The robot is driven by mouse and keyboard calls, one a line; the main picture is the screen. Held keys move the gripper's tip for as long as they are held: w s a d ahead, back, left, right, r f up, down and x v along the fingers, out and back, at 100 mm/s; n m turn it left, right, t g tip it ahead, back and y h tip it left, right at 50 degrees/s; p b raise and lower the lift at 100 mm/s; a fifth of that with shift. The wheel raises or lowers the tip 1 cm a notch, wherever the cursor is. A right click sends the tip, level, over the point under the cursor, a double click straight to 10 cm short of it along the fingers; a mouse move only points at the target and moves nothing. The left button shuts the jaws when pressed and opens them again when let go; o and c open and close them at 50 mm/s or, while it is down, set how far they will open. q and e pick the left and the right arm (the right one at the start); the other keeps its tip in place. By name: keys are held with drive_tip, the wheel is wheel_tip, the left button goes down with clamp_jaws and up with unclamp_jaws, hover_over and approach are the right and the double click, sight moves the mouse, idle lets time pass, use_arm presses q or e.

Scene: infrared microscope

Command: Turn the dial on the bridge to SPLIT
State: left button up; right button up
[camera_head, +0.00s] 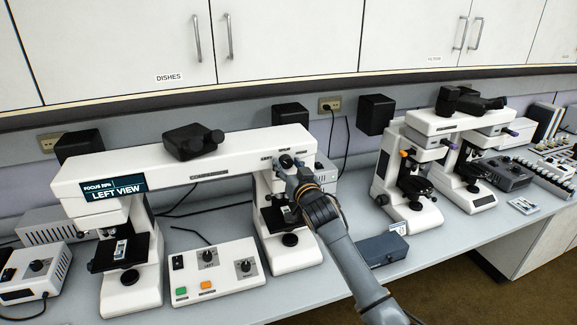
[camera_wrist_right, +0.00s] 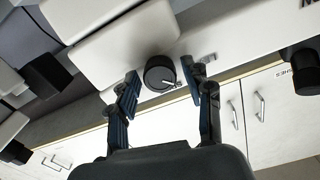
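The bridge (camera_head: 225,160) is a long white beam joining two microscope stands, with a display reading "LEFT VIEW" at its left end. The dial (camera_head: 286,160) is at the bridge's right end, largely covered by my gripper in the head view. In the right wrist view the dial (camera_wrist_right: 159,74) is a round black knob with a white pointer line. My right gripper (camera_head: 291,165) reaches it from the front; in the wrist view its fingers (camera_wrist_right: 160,82) are open, one on either side, with gaps visible. Contact cannot be told. My left gripper is not in view.
A control box (camera_head: 215,272) with knobs and green and orange buttons sits below the bridge. A blue-grey box (camera_head: 383,249) is right of my right forearm. Another microscope (camera_head: 410,180) stands further right. Wall cabinets (camera_head: 285,40) hang above.

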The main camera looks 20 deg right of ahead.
drive_tip(key=c, duration=0.8)
drive_tip(key=shift+o, duration=0.2)
drive_tip(key=m, duration=0.3)
drive_tip(key=shift+m, duration=0.4)
drive_tip(key=shift+m+p, duration=0.3)
drive_tip(key=shift+m, duration=2.2)
drive_tip(key=o, duration=1.1)
drive_tip(key=shift+o, duration=0.2)
